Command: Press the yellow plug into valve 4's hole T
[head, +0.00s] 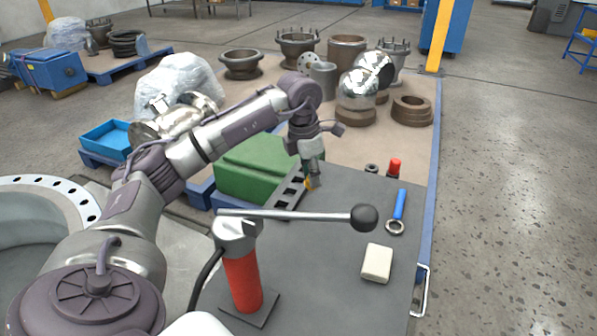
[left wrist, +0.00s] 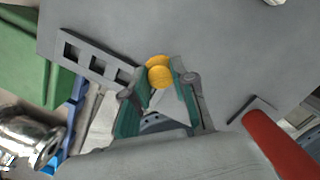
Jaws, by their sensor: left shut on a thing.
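My left gripper (head: 312,182) points down over the dark table mat, beside the grey rack with square holes (head: 287,196). It is shut on the yellow plug (head: 308,184), of which only a little shows in the head view. In the left wrist view the plug (left wrist: 160,76) shows as two rounded yellow parts between the green-lined fingertips (left wrist: 162,80), near the right end of the rack (left wrist: 96,62). I cannot tell whether the plug touches the rack or mat. No valve is recognisable as valve 4, and no hole T can be made out. My right gripper is not in view.
A red hand pump (head: 243,280) with a long ball-ended lever (head: 290,215) stands in front. A green case (head: 255,168) lies behind the rack. A blue-handled tool (head: 400,205), a cream block (head: 377,262) and a red-capped item (head: 394,167) lie right. The mat's middle is clear.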

